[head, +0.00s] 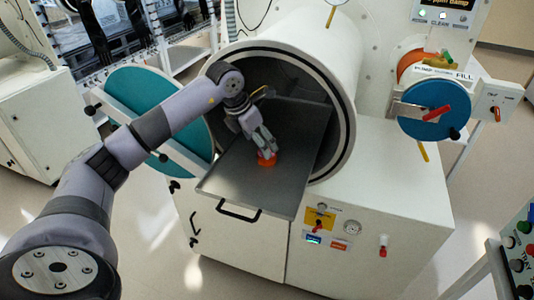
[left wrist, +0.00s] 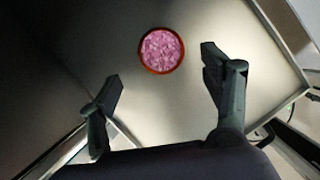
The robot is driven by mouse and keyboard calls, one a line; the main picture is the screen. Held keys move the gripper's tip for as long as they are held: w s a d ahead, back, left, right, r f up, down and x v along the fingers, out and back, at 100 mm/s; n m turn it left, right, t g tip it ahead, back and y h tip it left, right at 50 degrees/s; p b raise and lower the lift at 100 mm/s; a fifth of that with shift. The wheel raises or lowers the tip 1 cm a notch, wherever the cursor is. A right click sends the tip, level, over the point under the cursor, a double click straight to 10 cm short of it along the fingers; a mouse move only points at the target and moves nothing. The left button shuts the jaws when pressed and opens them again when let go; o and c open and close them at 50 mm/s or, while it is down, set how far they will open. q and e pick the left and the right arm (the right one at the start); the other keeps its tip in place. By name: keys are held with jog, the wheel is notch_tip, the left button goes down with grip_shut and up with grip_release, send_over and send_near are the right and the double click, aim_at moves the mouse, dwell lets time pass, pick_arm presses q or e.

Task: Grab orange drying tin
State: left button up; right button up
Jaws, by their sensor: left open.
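The orange drying tin (head: 267,162) sits on the grey sliding tray (head: 235,185) that sticks out of the round chamber. In the left wrist view the tin (left wrist: 161,50) is a round orange-rimmed dish full of pink granules. My left gripper (head: 263,148) reaches down from the left, close over the tin, and hides part of it in the head view. In the left wrist view the left gripper (left wrist: 162,72) is open, with one finger on each side; the tin lies just beyond the fingertips, apart from both. My right gripper is not in view.
The round white chamber (head: 352,90) surrounds the tray's back end. Its teal door (head: 140,85) stands open at the left, behind my arm. A smaller port with a blue door (head: 435,108) is at the right. The rest of the tray is bare.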

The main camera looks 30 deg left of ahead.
pick_arm(q)
jog(key=p+x, duration=0.1)
jog(key=x, duration=0.1)
jog(key=p+x, duration=0.1)
jog(key=x, duration=0.1)
jog(key=shift+w+d+f+p, duration=0.25)
jog(key=shift+p, duration=0.1)
jog(key=shift+w+f, duration=0.2)
jog(key=shift+f, duration=0.25)
jog(key=c, duration=1.3)
jog(key=shift+o, duration=0.2)
jog(key=shift+r, duration=0.1)
